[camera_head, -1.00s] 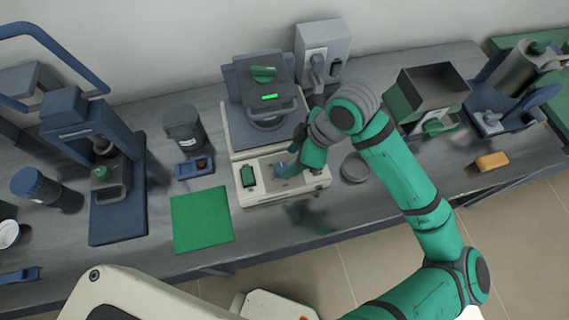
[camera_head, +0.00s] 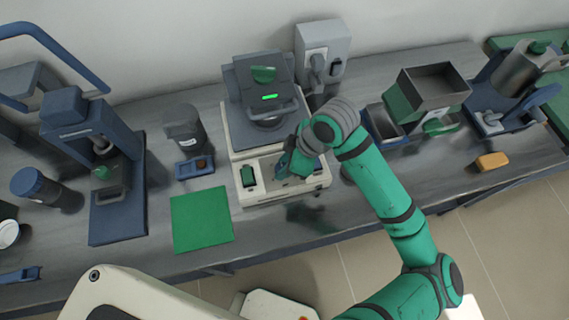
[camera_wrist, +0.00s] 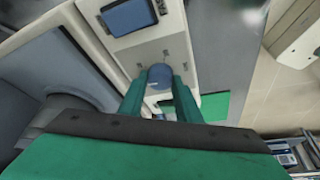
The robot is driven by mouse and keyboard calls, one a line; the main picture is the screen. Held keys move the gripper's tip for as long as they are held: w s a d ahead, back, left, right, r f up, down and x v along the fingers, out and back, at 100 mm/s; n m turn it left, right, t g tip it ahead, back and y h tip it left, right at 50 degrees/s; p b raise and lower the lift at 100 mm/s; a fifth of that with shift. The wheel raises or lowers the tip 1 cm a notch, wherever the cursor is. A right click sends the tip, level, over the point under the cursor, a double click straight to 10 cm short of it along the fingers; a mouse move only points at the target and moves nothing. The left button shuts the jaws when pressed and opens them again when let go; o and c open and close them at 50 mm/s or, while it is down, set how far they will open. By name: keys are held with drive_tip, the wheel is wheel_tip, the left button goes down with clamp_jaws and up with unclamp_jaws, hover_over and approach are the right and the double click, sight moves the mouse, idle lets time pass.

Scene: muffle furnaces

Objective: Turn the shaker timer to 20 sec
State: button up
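The shaker (camera_head: 240,135) is a beige machine with a dark grey top, a green lit display and a low front panel. A switch (camera_head: 248,177), green in the head view, sits on the panel's left; a blue rectangular part (camera_wrist: 128,15) shows on the panel in the wrist view. A small round blue knob (camera_wrist: 160,76) with small dark marks around it lies between the fingertips of my gripper (camera_wrist: 160,84). The fingers flank it closely; whether they press on it is unclear. In the head view my gripper (camera_head: 291,166) covers the knob.
A green mat (camera_head: 202,220) lies left of the shaker. A dark jar (camera_head: 184,128) and a small blue tray (camera_head: 195,169) stand behind it. A blue press (camera_head: 75,125) is at left. A hopper machine (camera_head: 425,95) and a yellow block (camera_head: 492,161) are at right.

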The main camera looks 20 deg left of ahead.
drive_tip(key=shift+s+m+t, duration=0.1)
drive_tip(key=shift+m+t, duration=0.5)
drive_tip(key=shift+m, duration=0.95)
drive_tip(key=shift+s+m+t, duration=0.1)
drive_tip(key=shift+m+t, duration=0.5)
drive_tip(key=shift+m, duration=0.95)
drive_tip(key=o, duration=1.1)
drive_tip(key=shift+c, duration=0.2)
drive_tip(key=shift+r, duration=0.1)
drive_tip(key=v, duration=1)
drive_tip(key=shift+r, duration=0.3)
